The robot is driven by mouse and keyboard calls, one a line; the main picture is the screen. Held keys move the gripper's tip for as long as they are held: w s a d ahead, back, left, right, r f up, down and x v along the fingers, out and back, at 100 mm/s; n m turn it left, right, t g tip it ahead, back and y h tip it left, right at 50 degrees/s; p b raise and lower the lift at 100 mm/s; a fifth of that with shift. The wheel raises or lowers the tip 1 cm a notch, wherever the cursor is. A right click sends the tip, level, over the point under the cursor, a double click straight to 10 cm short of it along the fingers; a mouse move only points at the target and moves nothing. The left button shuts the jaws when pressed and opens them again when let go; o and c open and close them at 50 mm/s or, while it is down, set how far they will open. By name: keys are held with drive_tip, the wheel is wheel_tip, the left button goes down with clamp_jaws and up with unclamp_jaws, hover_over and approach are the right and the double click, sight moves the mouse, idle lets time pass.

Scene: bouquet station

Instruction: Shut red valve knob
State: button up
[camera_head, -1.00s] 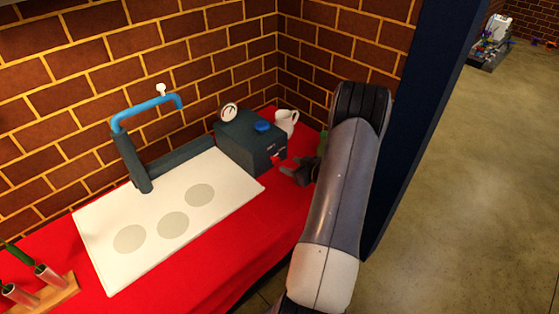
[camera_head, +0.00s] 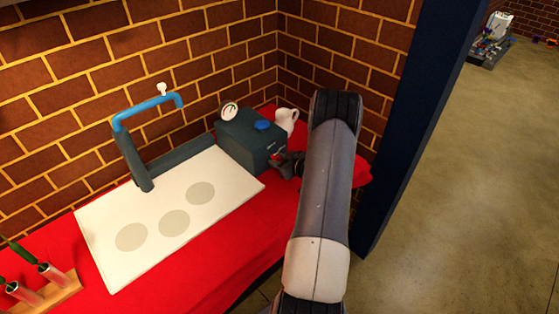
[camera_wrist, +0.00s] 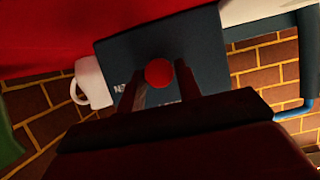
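The red valve knob (camera_wrist: 158,72) is on the front face of the dark box (camera_wrist: 200,50) in the wrist view. My gripper (camera_wrist: 159,78) has its two fingers apart, one on each side of the knob, with gaps showing between them and the knob. In the head view my gripper (camera_head: 280,160) is at the front of the box (camera_head: 240,140), and it and my arm hide most of the knob. I cannot tell how far the fingers reach past the knob.
A round gauge (camera_head: 229,110) and a blue knob (camera_head: 263,125) are on top of the box. A white pitcher (camera_head: 286,119) stands behind it. A blue pipe (camera_head: 146,108) rises over the white board (camera_head: 150,245). A dark blue post (camera_head: 410,120) stands right of my arm.

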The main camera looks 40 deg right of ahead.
drive_tip(key=c, duration=0.5)
drive_tip(key=shift+c, duration=0.2)
